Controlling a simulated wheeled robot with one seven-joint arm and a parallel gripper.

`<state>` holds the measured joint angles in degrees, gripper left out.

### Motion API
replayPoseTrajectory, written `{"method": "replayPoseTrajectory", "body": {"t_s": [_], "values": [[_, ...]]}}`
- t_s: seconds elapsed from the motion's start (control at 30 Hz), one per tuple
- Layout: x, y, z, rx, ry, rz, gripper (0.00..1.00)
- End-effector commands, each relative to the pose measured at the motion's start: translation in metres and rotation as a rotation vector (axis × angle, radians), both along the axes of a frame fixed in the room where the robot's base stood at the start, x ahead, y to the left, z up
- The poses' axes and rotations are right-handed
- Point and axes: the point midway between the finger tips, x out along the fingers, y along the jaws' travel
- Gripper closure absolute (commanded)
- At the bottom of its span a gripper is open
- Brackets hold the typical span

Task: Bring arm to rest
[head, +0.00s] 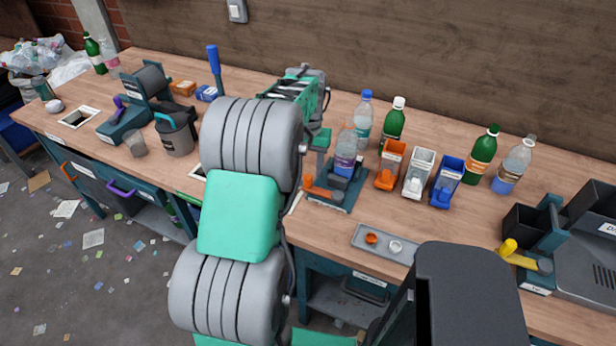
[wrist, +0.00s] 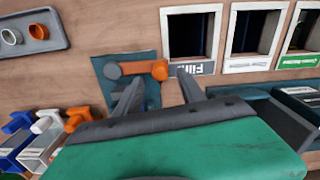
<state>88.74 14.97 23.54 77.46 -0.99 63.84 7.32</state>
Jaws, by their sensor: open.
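My gripper (wrist: 160,92) is open in the wrist view, its two dark fingers spread apart with nothing seen between them. It is over the bench, near a dark teal plate (wrist: 108,70) with an orange-ended lever (wrist: 138,69). In the head view my arm rises through the middle of the picture and reaches out over the bench; its links hide the fingers.
Orange (head: 391,165), white (head: 418,172) and blue (head: 447,182) holders stand right of the fixture, with several bottles behind. A grey tray (head: 366,243) holds two small rings. White-framed openings (wrist: 193,10) lie beyond the lever. A grey bucket (head: 175,137) stands left of my arm.

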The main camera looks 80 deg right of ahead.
Motion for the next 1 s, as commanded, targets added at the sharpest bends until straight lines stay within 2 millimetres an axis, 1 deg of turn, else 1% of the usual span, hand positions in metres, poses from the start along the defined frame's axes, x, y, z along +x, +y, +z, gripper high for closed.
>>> {"method": "replayPoseTrajectory", "body": {"t_s": [0.1,0.23,0.6,0.67,0.7,0.77,0.8,0.87,0.9,0.97,1.0], "values": [[0.0,0.0,0.019,-0.001,0.0,-0.001,0.53],[-0.001,0.0,0.03,0.001,0.0,-0.001,0.53],[-0.001,0.0,0.031,0.002,0.0,0.002,0.53],[-0.001,-0.006,0.031,-0.023,-0.001,0.03,0.53],[-0.001,-0.01,0.026,-0.047,0.0,0.052,0.53],[-0.001,0.005,0.003,-0.015,0.0,0.065,0.53],[-0.002,0.017,-0.011,0.009,0.0,0.074,0.53],[-0.002,0.039,-0.031,0.048,0.001,0.084,0.53],[-0.003,0.055,-0.039,0.068,0.0,0.093,0.53],[-0.004,0.078,-0.046,0.085,0.001,0.102,0.53],[0.001,0.092,-0.047,0.091,0.001,0.119,0.53]]}}
